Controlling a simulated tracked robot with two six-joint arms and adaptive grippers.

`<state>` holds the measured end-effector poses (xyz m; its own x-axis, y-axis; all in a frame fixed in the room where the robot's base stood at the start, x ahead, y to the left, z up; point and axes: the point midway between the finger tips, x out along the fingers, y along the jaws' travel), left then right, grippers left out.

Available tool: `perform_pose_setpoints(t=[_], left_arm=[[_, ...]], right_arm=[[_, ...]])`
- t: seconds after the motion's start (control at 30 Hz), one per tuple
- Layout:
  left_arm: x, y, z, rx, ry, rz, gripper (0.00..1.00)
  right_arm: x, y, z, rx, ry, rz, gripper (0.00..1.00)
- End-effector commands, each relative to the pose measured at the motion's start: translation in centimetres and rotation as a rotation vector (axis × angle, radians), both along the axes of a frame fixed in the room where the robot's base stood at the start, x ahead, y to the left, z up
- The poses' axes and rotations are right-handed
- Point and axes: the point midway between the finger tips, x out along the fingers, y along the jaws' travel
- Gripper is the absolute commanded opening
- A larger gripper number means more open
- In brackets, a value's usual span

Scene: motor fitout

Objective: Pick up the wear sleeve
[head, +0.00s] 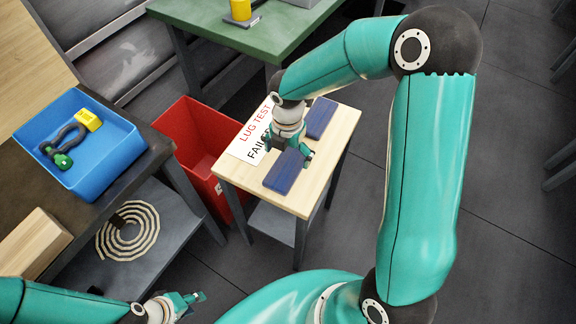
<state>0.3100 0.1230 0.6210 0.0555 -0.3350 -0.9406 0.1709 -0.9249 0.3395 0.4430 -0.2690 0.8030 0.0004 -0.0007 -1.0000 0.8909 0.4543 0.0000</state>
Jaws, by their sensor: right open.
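I cannot pick out the wear sleeve for certain. A yellow cylinder (240,9) stands on the green table at the top. A yellow block (88,120) lies in the blue tray beside a dark shackle (62,140) with a green end. My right gripper (306,158) is open over the small wooden table, close to a dark blue block (285,173); I cannot tell whether they touch. My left gripper (196,298) is at the bottom left over the floor, away from these objects; its finger opening is too small to read.
The small wooden table (335,140) bears a "LUG TEST FAIL" sheet (252,133) and a second dark blue block (321,117). A red bin (190,120) stands left of it. The blue tray (112,160) is on the left bench. A coil (128,230) lies on a shelf below.

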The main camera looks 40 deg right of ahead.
Motion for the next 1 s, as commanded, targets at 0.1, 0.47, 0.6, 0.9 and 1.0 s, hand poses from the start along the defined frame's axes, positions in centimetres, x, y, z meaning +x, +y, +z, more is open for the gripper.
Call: perform_pose_setpoints(t=[0.1, 0.47, 0.6, 0.9, 1.0], left_arm=[[0.0, 0.0, 0.1, 0.0, 0.0, 0.0, 0.4], [0.0, 0.0, -0.1, 0.0, 0.0, 0.0, 0.4], [0.0, 0.0, -0.1, 0.0, 0.0, 0.0, 0.4], [0.0, 0.0, -0.1, 0.0, 0.0, 0.0, 0.4], [0.0, 0.0, -0.1, 0.0, 0.0, 0.0, 0.4]], right_arm=[[0.0, 0.0, -1.9, 0.001, 0.005, -0.001, 1.0], [0.1, 0.0, -4.3, 0.001, 0.0, 0.0, 1.0], [0.1, 0.0, -4.2, 0.001, 0.0, 0.0, 0.93], [0.1, 0.0, -4.2, 0.001, 0.0, -0.001, 0.43], [0.1, -0.1, -4.2, 0.001, 0.0, -0.001, 0.41]])
